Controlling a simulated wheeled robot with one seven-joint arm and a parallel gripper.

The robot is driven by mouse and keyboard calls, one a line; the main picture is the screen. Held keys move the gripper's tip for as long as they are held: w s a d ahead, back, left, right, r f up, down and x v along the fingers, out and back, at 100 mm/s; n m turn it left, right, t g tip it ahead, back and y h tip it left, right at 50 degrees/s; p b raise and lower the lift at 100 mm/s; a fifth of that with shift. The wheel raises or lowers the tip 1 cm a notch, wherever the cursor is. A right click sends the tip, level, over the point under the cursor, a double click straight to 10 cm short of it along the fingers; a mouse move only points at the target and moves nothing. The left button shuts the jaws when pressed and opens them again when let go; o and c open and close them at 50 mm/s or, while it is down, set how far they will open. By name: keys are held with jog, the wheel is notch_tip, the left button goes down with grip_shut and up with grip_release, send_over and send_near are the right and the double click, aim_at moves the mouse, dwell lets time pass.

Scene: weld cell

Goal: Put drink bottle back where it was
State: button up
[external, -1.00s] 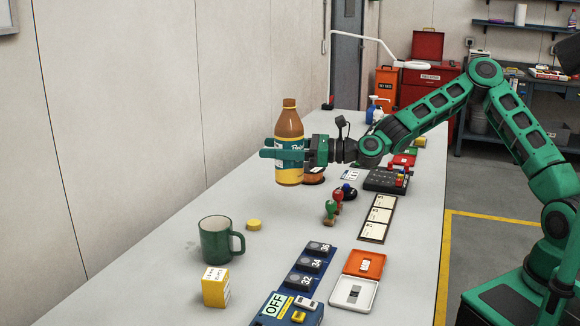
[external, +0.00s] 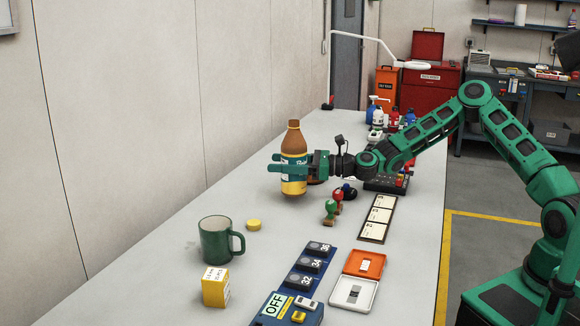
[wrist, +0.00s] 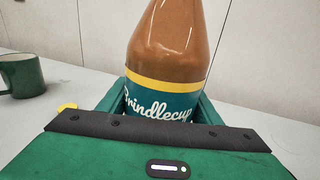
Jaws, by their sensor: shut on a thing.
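The drink bottle (external: 293,140) is brown with a teal and yellow label and stands upright in my gripper (external: 287,166). The fingers are shut around its label at mid-height. Its base is close to the table top; I cannot tell if it touches. In the wrist view the bottle (wrist: 165,50) fills the middle between the green fingers, and part of its label reads "rindlecup". The bottle's lower part is hidden there by my gripper.
A green mug (external: 216,240), a yellow disc (external: 254,224) and a yellow box (external: 215,287) stand nearer on the table (external: 150,290). Stamps (external: 330,210) stand right of the bottle, near a label board (external: 377,218). The table left of the bottle is clear.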

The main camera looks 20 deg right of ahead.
jog(key=shift+f, duration=0.95)
jog(key=shift+f, duration=0.1)
jog(key=o, duration=1.4)
jog(key=v, duration=1.2)
